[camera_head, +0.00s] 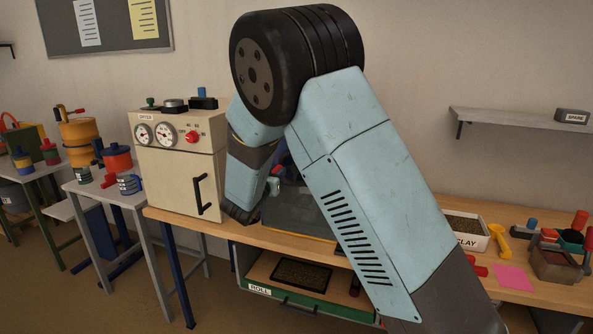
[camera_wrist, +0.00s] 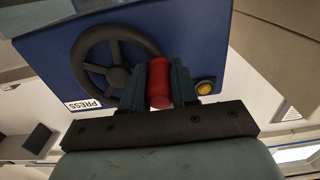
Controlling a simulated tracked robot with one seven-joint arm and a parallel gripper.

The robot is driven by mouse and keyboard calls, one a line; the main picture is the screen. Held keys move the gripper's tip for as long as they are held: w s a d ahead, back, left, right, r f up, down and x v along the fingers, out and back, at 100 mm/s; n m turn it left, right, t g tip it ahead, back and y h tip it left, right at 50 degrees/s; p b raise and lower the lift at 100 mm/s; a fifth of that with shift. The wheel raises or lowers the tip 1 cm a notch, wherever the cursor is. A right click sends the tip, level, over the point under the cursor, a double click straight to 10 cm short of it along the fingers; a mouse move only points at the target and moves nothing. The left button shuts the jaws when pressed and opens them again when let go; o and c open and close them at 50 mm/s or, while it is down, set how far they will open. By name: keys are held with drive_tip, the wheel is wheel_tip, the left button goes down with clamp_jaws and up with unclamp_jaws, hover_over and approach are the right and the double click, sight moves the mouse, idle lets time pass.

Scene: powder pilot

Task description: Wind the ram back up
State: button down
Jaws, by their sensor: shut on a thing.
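The press (camera_wrist: 200,35) fills the upper part of the wrist view as a blue panel with a PRESS label (camera_wrist: 82,104) and a round amber button (camera_wrist: 206,86). Its dark handwheel (camera_wrist: 82,65) is on the panel's left half. A red crank handle (camera_wrist: 158,72) stands at the wheel's right side. My gripper (camera_wrist: 160,88) is shut on this red handle, one finger on each side. In the head view my arm hides most of the press, the handwheel and the fingertips. The ram is not visible in either view.
An oven-like DRYER (camera_head: 175,165) with gauges stands left of my arm on the wooden bench (camera_head: 515,292). A CLAY tray (camera_head: 487,238), a yellow scoop (camera_head: 500,240) and a pink sheet (camera_head: 513,278) lie to the right. A ROLL shelf with a dark tray (camera_head: 300,275) is below.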

sight(283, 160)
drive_tip(key=shift+s+d+r, duration=0.1)
drive_tip(key=shift+d+r, duration=0.2)
drive_tip(key=shift+r, duration=0.5)
drive_tip(key=shift+d+r, duration=0.25)
drive_tip(key=shift+r, duration=0.5)
drive_tip(key=shift+s+d+r, duration=0.25)
drive_tip(key=shift+d+r, duration=0.3)
drive_tip(key=shift+s+d+r, duration=0.25)
drive_tip(key=shift+d+r, duration=0.25)
drive_tip(key=shift+d, duration=0.15)
drive_tip(key=shift+s+d+r, duration=0.1)
drive_tip(key=shift+s+d, duration=0.2)
drive_tip(key=shift+d, duration=0.35)
drive_tip(key=shift+s+d+r, duration=0.1)
drive_tip(key=shift+s+d, duration=0.2)
drive_tip(key=shift+d, duration=0.35)
